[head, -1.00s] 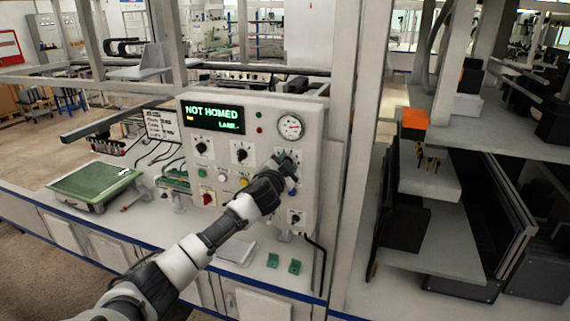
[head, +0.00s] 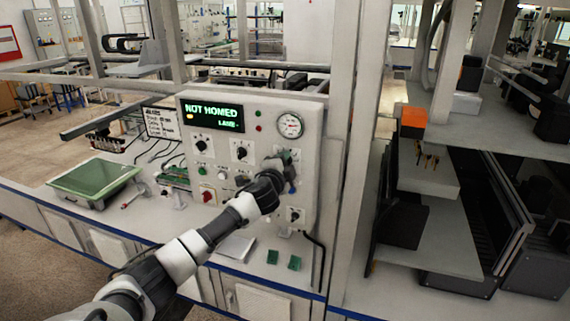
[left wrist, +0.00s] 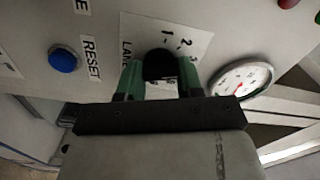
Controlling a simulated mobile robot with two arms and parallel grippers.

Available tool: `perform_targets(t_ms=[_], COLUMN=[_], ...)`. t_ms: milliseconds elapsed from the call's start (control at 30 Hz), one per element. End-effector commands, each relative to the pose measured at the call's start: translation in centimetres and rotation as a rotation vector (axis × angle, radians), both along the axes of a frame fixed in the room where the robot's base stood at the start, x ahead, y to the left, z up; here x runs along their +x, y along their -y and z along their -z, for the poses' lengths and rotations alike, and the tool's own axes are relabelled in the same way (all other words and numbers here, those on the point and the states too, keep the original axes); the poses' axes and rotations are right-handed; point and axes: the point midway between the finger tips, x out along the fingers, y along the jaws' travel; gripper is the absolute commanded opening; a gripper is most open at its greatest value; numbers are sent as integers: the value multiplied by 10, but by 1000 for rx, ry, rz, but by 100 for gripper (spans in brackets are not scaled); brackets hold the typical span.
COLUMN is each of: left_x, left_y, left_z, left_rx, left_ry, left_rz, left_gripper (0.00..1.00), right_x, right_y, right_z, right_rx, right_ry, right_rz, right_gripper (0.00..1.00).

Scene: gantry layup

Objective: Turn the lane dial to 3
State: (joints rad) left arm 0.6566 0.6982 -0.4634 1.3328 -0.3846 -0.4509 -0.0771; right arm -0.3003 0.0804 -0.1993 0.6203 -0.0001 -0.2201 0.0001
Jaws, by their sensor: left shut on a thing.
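The lane dial (left wrist: 158,65) is a black knob on a white label marked LANE with 1, 2 and 3 around it, in the left wrist view. My left gripper (left wrist: 160,82) has one green fingertip on each side of the knob and is shut on it. The dial's pointer mark is not clear. In the head view my left gripper (head: 286,163) is at the right side of the white control panel (head: 215,155) and covers the dial. The panel's display (head: 212,114) reads NOT HOMED, with a LANE line below. My right gripper is not in view.
A blue RESET button (left wrist: 63,59) is left of the dial in the left wrist view. A round gauge (head: 290,125) is above my gripper. Other black knobs (head: 241,152), small buttons and a red switch (head: 208,195) are nearby. A green-topped tray (head: 95,178) stands left on the bench.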

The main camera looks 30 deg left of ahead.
Motion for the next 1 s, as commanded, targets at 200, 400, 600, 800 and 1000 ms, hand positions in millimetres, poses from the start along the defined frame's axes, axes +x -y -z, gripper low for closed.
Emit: perform_targets(t_ms=[200,400,600,800,1000], left_x=[0,0,0,-2,-19], left_y=[1,1,0,1,4], left_z=[1,1,1,1,3], left_rx=[1,1,0,0,1], left_ry=[-2,-2,-1,-1,0], left_rz=[1,1,0,1,1], left_gripper=[12,50,62,62,62], right_x=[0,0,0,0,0], right_y=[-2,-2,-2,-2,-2], right_z=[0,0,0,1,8], right_rx=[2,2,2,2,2], right_ry=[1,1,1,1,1], right_rz=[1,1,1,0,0], right_gripper=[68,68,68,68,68])
